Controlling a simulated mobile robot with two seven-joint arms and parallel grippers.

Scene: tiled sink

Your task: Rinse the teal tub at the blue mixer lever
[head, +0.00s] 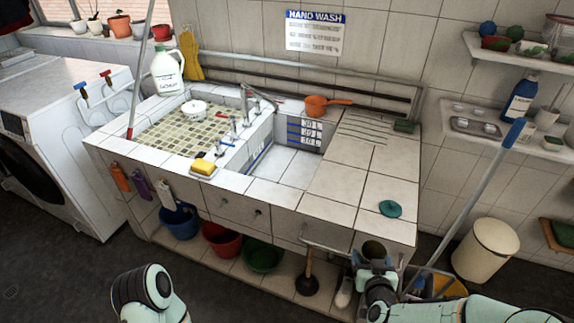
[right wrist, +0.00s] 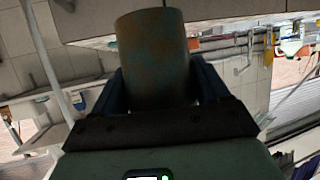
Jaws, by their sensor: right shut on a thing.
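My right gripper (head: 374,262) is shut on a tub (head: 374,247) in front of the counter's right end. In the right wrist view the tub (right wrist: 154,55) is a dull teal-brown cylinder between the two dark fingers (right wrist: 156,88). Its inside looks dark in the head view. A small blue lever (head: 226,143) shows at the taps on the sink divider, with a red one (head: 222,116) behind it. The metal spout (head: 258,93) stands at the back of the basin. The tub is well to the right of these taps. My left gripper is out of view.
The white basin (head: 285,165) looks empty. A yellow sponge (head: 203,167) lies on the front ledge, and a flat teal item (head: 390,208) lies on the right counter. An orange pan (head: 318,104) is at the back. A blue-topped pole (head: 470,195) leans near my right arm.

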